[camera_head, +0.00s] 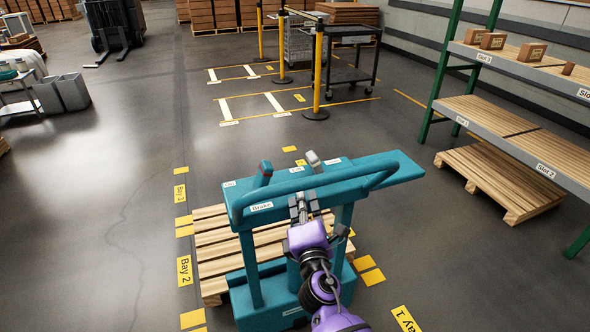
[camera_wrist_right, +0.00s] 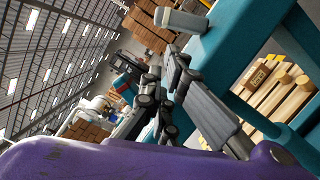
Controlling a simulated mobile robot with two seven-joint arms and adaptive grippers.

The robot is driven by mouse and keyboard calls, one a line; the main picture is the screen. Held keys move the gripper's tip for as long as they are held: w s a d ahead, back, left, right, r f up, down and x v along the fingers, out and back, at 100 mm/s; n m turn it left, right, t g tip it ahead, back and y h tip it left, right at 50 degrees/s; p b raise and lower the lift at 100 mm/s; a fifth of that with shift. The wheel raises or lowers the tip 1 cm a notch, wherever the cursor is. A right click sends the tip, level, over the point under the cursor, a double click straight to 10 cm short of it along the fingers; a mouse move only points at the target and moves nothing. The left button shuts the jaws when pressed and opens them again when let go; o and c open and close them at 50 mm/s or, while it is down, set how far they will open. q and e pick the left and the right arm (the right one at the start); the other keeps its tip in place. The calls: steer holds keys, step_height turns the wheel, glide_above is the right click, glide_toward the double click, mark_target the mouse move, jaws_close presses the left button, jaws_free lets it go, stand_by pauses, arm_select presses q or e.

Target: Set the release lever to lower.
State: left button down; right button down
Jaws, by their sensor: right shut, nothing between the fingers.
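A teal pallet truck (camera_head: 381,174) stands in the middle with a top panel and a curved handle bar. A grey-topped lever (camera_head: 313,160) rises from the panel, leaning slightly left. Its pale knob also shows in the wrist view (camera_wrist_right: 180,20). A red-topped lever (camera_head: 265,172) stands left of it, near a "Brake" label. I cannot tell which lever is the release lever; the small labels are too small to read surely. My right gripper (camera_head: 300,201) is shut and empty at the handle bar, on the near side of the grey-topped lever and apart from it. My left gripper is out of view.
A wooden pallet (camera_head: 212,240) lies under the truck. A green-framed shelf (camera_head: 520,145) with boxes stands at the right, with another pallet (camera_head: 497,180) below it. Yellow posts (camera_head: 317,75) and a cart (camera_head: 352,60) stand behind.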

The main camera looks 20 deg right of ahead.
mark_target(316, 166)
steer(key=x, duration=0.8)
steer(key=shift+w, duration=0.2)
steer(key=shift+w+d+r, duration=0.15)
steer(key=shift+w+d, duration=0.05)
steer(key=shift+w, duration=0.4)
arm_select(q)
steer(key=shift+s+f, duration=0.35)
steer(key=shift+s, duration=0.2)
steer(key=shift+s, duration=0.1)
arm_select(e)
steer(key=shift+w, duration=0.1)
